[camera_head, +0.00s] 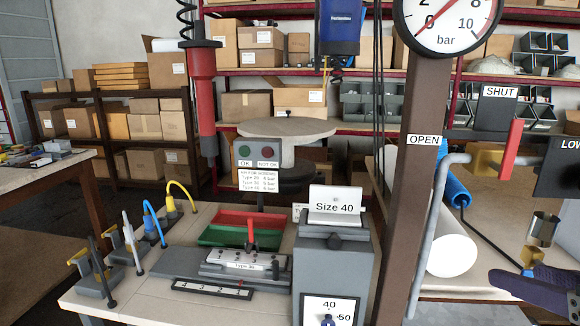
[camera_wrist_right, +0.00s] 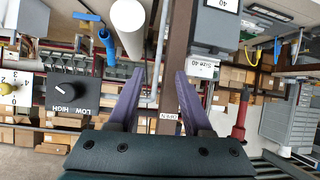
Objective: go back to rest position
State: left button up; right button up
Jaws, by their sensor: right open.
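My right gripper (camera_head: 508,278) is at the right edge of the head view, with dark purple fingers pointing left. It is in front of the bench with the white roll. In the right wrist view, which is upside down, its two purple fingers (camera_wrist_right: 162,76) stand apart with nothing held between them. My left gripper is not in view.
A brown post (camera_head: 411,180) with a pressure gauge (camera_head: 449,22) stands left of my right gripper. A grey pipe (camera_head: 429,235) and a white roll (camera_head: 452,245) are nearby. The workbench (camera_head: 190,240) holds the Size 40 box (camera_head: 331,255) and a red-and-green tray (camera_head: 222,236). Shelves with cartons stand behind.

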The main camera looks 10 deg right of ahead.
jog(key=s+a+f+n+g+y+p, duration=0.1)
jog(key=s+a+f+n+g, duration=0.2)
jog(key=s, duration=0.5)
jog(key=s+a+f+g+y+p, duration=0.1)
jog(key=s+a+f+g+p, duration=0.1)
jog(key=s+a+f+g, duration=0.5)
notch_tip(320, 180, up, 35)
jog(key=s+d+t+p, duration=0.1)
jog(key=d+p, duration=0.1)
jog(key=p, duration=2.9)
jog(key=shift+r+t+p, duration=0.2)
jog(key=shift+t+p, duration=0.1)
